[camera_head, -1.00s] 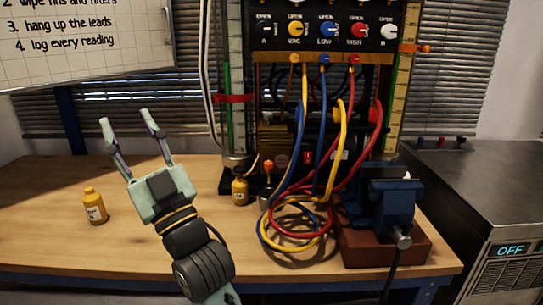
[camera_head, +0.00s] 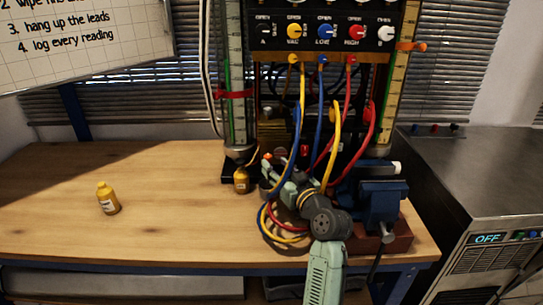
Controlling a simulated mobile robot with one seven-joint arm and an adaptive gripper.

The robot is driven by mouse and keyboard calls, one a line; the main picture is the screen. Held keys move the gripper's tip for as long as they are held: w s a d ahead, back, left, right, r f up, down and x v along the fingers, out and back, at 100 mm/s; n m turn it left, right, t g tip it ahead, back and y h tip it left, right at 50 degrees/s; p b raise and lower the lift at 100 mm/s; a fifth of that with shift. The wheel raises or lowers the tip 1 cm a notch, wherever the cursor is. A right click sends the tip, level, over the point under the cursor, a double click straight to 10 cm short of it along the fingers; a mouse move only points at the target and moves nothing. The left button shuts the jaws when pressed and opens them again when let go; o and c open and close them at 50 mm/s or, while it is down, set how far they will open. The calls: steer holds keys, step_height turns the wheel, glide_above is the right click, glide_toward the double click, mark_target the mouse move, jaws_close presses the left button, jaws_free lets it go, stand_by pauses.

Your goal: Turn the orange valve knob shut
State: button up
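The fingers are small and dark against the hoses. I cannot tell whether they touch the knob or how far apart they are. The valve body below the knob is mostly hidden by my gripper.
A blue vise (camera_head: 383,203) stands close on the right. Another yellow bottle (camera_head: 108,198) stands on the left of the bench (camera_head: 165,225), which is otherwise clear there.

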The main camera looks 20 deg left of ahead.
mark_target(270, 160)
steer(key=shift+p+x, duration=0.45)
steer(key=shift+x, duration=1.4)
steer(key=shift+c, duration=0.5)
jaws_close()
